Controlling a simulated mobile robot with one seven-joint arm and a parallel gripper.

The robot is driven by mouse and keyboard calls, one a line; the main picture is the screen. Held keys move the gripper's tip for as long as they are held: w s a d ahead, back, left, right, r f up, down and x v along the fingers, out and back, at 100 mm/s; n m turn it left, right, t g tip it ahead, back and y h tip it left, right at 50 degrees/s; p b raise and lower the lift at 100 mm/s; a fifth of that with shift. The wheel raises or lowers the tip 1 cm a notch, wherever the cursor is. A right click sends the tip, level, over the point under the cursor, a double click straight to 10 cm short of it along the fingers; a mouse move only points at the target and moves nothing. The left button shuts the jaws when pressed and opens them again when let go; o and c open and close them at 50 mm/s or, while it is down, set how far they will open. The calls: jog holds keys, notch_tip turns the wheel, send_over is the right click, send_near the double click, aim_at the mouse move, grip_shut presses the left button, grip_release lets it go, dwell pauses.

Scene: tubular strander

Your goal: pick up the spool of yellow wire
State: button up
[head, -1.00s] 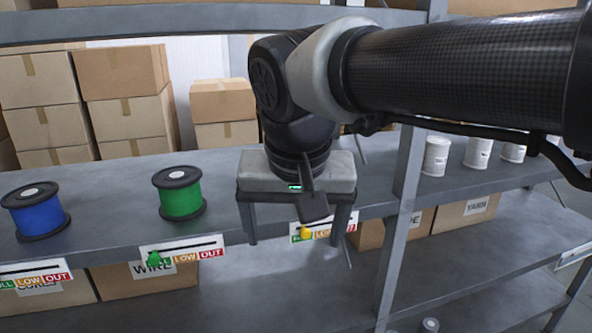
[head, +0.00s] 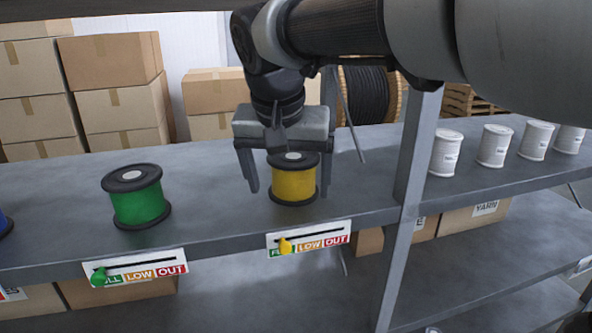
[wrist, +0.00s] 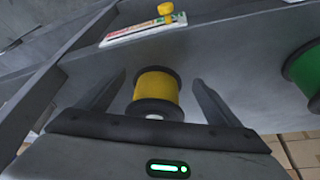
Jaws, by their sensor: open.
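The spool of yellow wire (head: 293,182) stands upright on the grey shelf (head: 225,215), with black end flanges and a pale centre on top. My gripper (head: 288,188) is open, its fingers pointing down, with one finger on each side of the spool in the head view. In the wrist view the yellow spool (wrist: 157,88) lies between the two spread fingers (wrist: 157,92), with gaps visible on both sides. I cannot tell how deep the fingers reach around it.
A green wire spool (head: 137,197) stands to the left, and a blue one (head: 4,224) at the left edge. A shelf post (head: 412,170) rises to the right, with white spools (head: 495,146) beyond it. A label with a yellow slider (head: 308,239) is on the shelf edge.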

aim_at(292, 158)
jog(key=w, duration=0.5)
jog(key=shift+w+d, duration=0.3)
jog(key=shift+d, duration=0.1)
jog(key=shift+w+f, duration=0.1)
jog(key=shift+f, duration=0.45)
jog(key=c, duration=1.3)
jog(key=shift+r, duration=0.1)
